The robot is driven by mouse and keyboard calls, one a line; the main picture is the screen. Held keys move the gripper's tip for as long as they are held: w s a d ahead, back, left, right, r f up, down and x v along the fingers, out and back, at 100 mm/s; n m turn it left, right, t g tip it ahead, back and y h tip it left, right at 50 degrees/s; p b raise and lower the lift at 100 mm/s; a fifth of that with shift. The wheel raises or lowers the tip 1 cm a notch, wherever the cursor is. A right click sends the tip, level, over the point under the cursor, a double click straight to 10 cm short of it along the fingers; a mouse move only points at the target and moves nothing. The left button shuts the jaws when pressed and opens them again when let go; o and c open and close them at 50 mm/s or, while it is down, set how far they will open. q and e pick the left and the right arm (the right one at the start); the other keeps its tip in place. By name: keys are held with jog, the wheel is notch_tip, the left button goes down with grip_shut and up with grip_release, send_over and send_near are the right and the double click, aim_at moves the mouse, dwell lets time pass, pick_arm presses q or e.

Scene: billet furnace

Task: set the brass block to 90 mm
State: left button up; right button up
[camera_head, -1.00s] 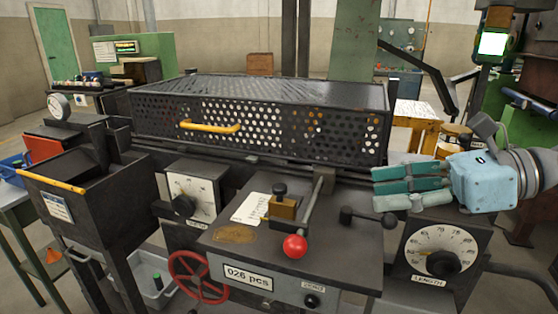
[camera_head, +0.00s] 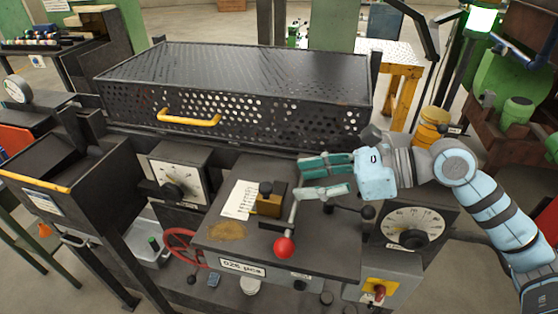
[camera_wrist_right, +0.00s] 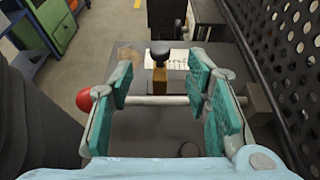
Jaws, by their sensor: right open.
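The brass block (camera_head: 269,207) with a black knob (camera_head: 265,187) on top stands on the dark machine table (camera_head: 325,240), beside a white paper card (camera_head: 237,203). A lever bar ending in a red ball (camera_head: 285,247) runs just right of the block. My right gripper (camera_head: 302,178) is open, its green-padded fingers pointing left, just up and right of the block. In the right wrist view the brass block (camera_wrist_right: 160,78) shows ahead between the open fingers (camera_wrist_right: 161,92), with the lever bar (camera_wrist_right: 157,101) crossing in front of it. My left gripper is out of view.
A perforated black guard (camera_head: 250,128) with a yellow handle (camera_head: 188,118) stands behind the table. A black-knobbed handle (camera_head: 368,212) and the length dial (camera_head: 412,228) lie under my right arm. A red handwheel (camera_head: 180,245) is lower left.

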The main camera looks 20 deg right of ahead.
aim_at(268, 186)
jog(key=p+x, duration=0.1)
jog(key=x, duration=0.6)
jog(key=shift+f, duration=0.1)
grip_shut()
